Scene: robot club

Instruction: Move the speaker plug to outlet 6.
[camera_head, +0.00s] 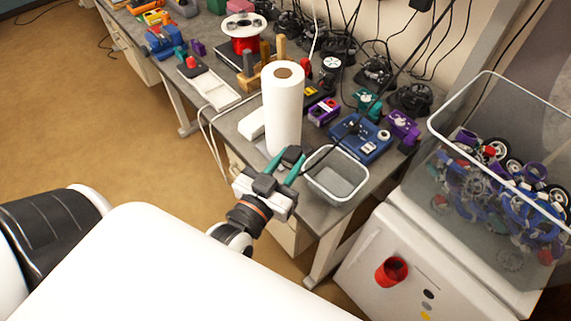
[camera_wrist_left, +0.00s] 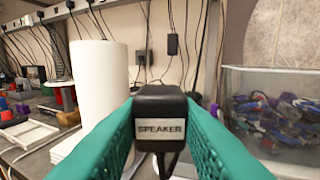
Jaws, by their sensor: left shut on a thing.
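My left gripper (camera_head: 289,166), with teal fingers, is shut on the speaker plug (camera_wrist_left: 160,115), a black block with a white label reading "SPEAKER". In the left wrist view the plug sits between the fingertips, and a dark cable hangs below it. In the head view the plug (camera_head: 292,153) is a small dark block in front of the paper roll, above the bench's near edge. A white outlet strip (camera_wrist_left: 60,10) with black plugs in it runs along the wall at the upper left of the left wrist view. Its outlet numbers cannot be read, so I cannot tell which is outlet 6. My right gripper is not in view.
A white paper roll (camera_head: 284,115) stands just behind the gripper. An open grey bin (camera_head: 337,197) is close on its right. Many cables and devices crowd the bench's back. A large clear bin (camera_head: 440,150) of wheels and parts is at right.

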